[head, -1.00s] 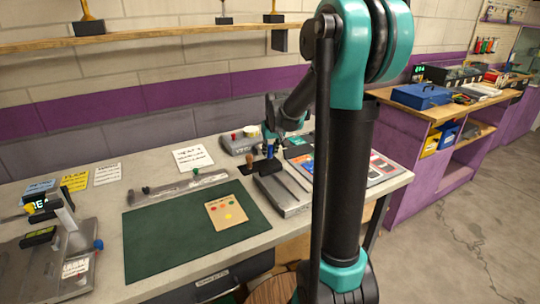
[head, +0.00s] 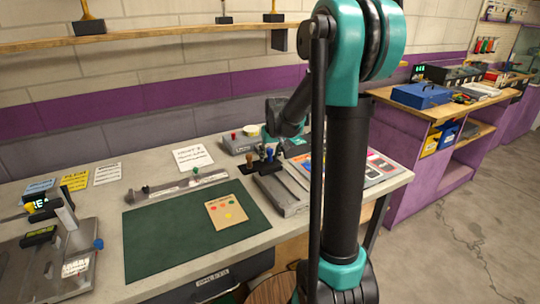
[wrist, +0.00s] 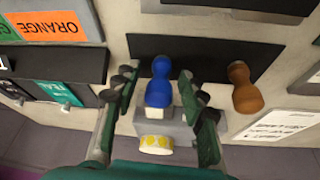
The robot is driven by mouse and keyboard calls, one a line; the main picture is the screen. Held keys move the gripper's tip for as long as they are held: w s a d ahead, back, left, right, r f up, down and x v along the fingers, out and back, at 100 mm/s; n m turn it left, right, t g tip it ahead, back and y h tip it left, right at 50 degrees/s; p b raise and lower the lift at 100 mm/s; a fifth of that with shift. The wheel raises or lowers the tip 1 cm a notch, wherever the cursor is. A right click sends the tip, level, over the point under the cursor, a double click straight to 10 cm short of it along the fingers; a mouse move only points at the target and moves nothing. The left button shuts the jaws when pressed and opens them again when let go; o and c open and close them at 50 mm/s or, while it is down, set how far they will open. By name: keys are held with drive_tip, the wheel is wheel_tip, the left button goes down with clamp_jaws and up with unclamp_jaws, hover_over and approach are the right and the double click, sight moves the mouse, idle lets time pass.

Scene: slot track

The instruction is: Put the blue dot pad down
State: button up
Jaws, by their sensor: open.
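The blue dot pad (wrist: 158,90) has a rounded blue handle and shows between my gripper's fingers in the wrist view. It also shows in the head view (head: 270,153), at a black holder (head: 263,165) on the bench. My gripper (wrist: 158,84) is open, with one dark green finger on each side of the blue handle and visible gaps between. Whether the pad's foot is fully seated in the holder cannot be told. In the head view my gripper is mostly hidden by my arm.
A brown-handled pad (wrist: 242,88) stands beside the blue one. A grey block with a yellow-spotted roll (wrist: 156,143) is close by. A green mat (head: 180,245) with a dotted card (head: 226,212) lies at the front. A grey track (head: 180,185) lies behind it.

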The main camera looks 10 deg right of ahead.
drive_tip(key=v, duration=1.2)
